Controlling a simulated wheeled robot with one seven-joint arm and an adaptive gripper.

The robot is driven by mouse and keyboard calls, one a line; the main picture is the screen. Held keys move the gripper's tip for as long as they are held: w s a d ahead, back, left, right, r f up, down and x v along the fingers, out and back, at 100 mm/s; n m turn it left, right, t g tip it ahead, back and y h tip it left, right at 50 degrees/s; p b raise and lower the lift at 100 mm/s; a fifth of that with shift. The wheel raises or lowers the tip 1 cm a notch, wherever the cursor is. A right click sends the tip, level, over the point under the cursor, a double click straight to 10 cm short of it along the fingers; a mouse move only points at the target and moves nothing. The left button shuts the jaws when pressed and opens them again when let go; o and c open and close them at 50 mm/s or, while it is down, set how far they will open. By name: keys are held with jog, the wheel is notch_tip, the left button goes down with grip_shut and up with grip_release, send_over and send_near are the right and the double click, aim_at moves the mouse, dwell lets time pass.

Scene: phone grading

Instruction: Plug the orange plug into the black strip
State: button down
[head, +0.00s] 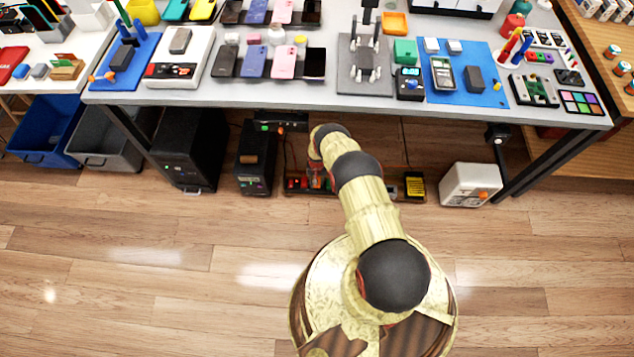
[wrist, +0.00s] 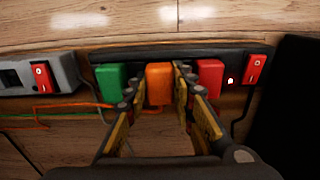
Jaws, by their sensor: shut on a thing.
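In the wrist view the orange plug (wrist: 159,72) stands between my fingers, and my gripper (wrist: 156,88) is shut on it. The black strip (wrist: 143,53) runs across the top behind it. The orange plug is at the strip's front edge, between a green plug (wrist: 110,83) and a red plug (wrist: 209,76). I cannot tell whether its prongs are in a socket, as its far end is hidden. The strip's red switch (wrist: 256,69) and a small lit lamp are at its right end. In the head view my arm reaches under the table and mostly hides the gripper.
A grey strip (wrist: 63,71) with a red switch lies left of the black one. Orange and green cords run on the floor. In the head view, dark boxes (head: 189,150) and a white box (head: 466,184) flank my arm beneath the table (head: 200,96).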

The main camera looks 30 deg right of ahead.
jog(key=shift+f, duration=0.45)
jog(key=c, duration=1.5)
grip_release()
jog(key=shift+o, duration=0.4)
jog(key=shift+r, duration=0.2)
